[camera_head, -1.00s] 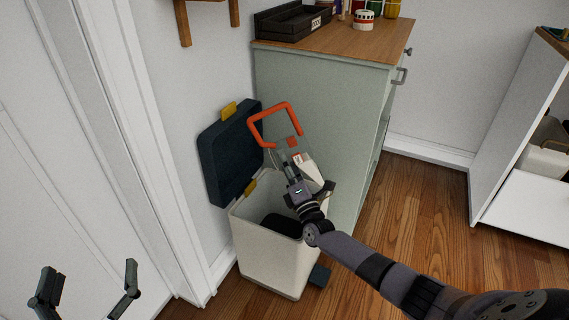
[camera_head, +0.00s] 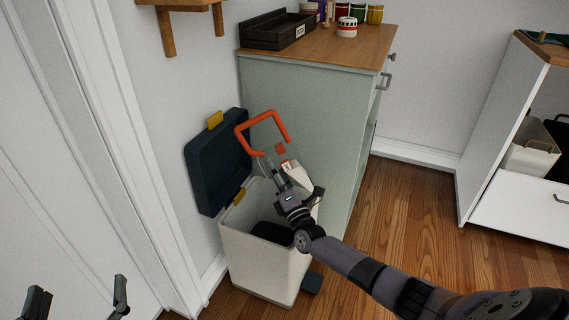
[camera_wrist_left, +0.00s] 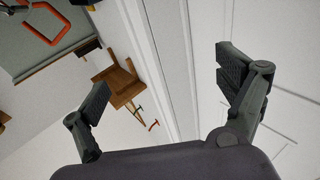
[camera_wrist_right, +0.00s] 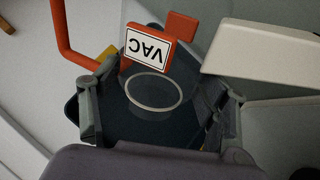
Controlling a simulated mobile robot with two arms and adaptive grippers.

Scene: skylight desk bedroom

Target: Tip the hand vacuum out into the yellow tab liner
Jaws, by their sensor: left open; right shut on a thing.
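The hand vacuum has an orange loop handle (camera_head: 263,130), a pale body (camera_head: 297,178) and a clear cup (camera_wrist_right: 153,95). Its "VAC" label (camera_wrist_right: 146,50) reads upside down in the right wrist view. My right gripper (camera_head: 287,190) is shut on the vacuum and holds it above the white bin (camera_head: 262,268). The bin's dark navy lid (camera_head: 217,165) stands open, with a yellow tab (camera_head: 215,120) on its edge and another yellow piece (camera_head: 239,196) by the bin rim. The bin's inside looks dark; its contents are unclear. My left gripper (camera_head: 78,302) is open and empty, far left of the bin.
A pale green cabinet (camera_head: 300,110) stands right behind the bin, with a black tray (camera_head: 275,32) and several jars on its wooden top. A wooden wall shelf (camera_head: 185,5) hangs above. A white shelf unit (camera_head: 490,140) stands at right. The wood floor between is clear.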

